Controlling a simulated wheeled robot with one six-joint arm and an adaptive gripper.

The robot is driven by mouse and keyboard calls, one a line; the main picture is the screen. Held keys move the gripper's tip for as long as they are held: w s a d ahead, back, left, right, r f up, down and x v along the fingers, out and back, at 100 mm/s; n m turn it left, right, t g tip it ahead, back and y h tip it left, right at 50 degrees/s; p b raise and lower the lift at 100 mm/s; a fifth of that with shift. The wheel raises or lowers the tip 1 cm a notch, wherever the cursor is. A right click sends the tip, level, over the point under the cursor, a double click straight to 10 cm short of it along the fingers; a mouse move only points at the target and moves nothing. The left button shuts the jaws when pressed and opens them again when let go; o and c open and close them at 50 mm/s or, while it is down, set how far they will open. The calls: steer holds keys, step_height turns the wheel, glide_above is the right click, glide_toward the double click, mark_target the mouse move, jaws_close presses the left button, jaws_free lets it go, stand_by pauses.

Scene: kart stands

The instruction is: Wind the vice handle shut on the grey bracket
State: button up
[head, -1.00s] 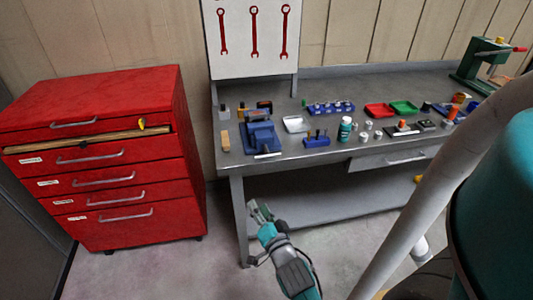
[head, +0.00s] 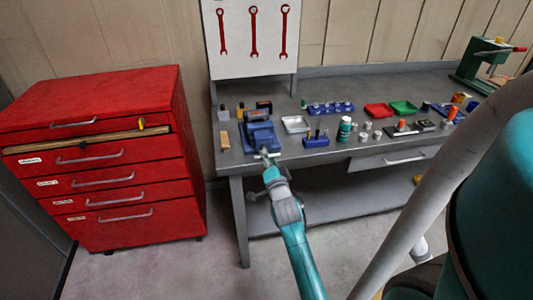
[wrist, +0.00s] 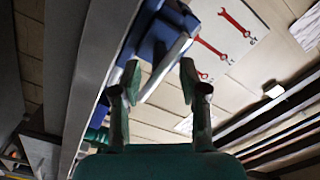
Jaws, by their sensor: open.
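The blue vice (head: 258,134) stands at the front left of the grey workbench. Its handle, a pale bar (wrist: 165,68), shows in the wrist view in front of the blue vice body (wrist: 152,42). My gripper (head: 268,157) is at the bench's front edge, just in front of the vice, and covers most of the handle in the head view. In the wrist view my gripper (wrist: 160,82) is open, with the bar appearing between its two fingers. I cannot tell whether they touch it. I cannot make out the grey bracket clearly.
A wooden block (head: 224,140) lies left of the vice. A pale tray (head: 296,124), a blue holder (head: 316,140) and a teal bottle (head: 344,129) stand to its right. A red drawer cabinet (head: 110,160) stands left of the bench (head: 236,186).

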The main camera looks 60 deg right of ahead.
steer(key=shift+x, duration=1.65)
